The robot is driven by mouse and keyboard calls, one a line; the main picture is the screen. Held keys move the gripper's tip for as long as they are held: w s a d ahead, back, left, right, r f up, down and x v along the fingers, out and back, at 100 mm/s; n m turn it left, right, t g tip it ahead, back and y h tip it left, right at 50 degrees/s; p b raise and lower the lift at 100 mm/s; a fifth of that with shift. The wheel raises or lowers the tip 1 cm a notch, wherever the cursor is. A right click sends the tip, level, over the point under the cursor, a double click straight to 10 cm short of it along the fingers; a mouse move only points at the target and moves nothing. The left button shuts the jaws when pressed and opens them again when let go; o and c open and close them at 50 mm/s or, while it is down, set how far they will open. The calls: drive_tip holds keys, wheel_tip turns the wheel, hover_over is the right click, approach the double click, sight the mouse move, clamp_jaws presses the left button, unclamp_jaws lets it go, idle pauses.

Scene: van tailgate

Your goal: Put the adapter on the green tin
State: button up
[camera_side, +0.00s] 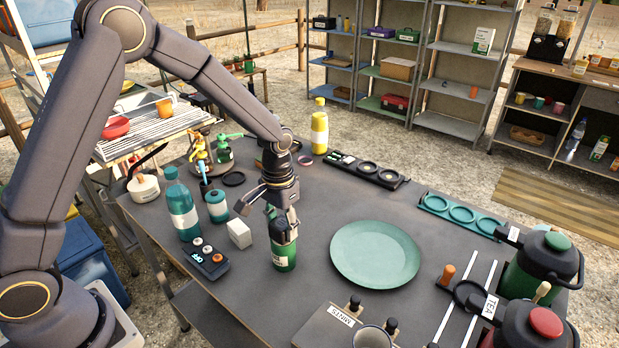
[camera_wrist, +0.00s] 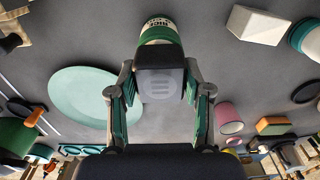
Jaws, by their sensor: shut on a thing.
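The adapter (camera_wrist: 160,84) is a dark grey block held between my gripper's two fingers (camera_wrist: 160,92). In the side view, my gripper (camera_side: 281,216) points down over the green tin (camera_side: 284,256), with the dark adapter (camera_side: 283,232) at the tin's top. The tin stands upright on the grey table and has a pale label. In the wrist view, the tin (camera_wrist: 160,31) shows just beyond the adapter, which hides part of it. I cannot tell whether the adapter touches the tin's top.
A green plate (camera_side: 375,253) lies right of the tin. A white block (camera_side: 240,233), a dark switch box (camera_side: 206,259), a teal tin (camera_side: 217,206) and a teal bottle (camera_side: 182,208) stand to its left. A labelled grey box (camera_side: 325,329) is at the front.

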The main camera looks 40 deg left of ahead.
sight(281, 223)
drive_tip(key=shift+f, duration=0.15)
drive_tip(key=o, duration=1.2)
wheel_tip(281, 223, up, 12)
drive_tip(key=s+a+r+t, duration=0.3)
drive_tip(key=s+r, duration=0.7)
drive_tip(key=s, duration=0.1)
drive_tip(key=shift+s+a+t, duration=0.35)
drive_tip(key=shift+s+t, duration=0.1)
drive_tip(key=shift+s, duration=1.2)
drive_tip(key=shift+s+a+t, duration=0.3)
drive_tip(key=shift+s+t, duration=0.1)
drive_tip(key=shift+s, duration=1.3)
drive_tip(key=shift+s+a+t, duration=0.35)
drive_tip(key=shift+s+t, duration=0.1)
drive_tip(key=shift+s, duration=1.2)
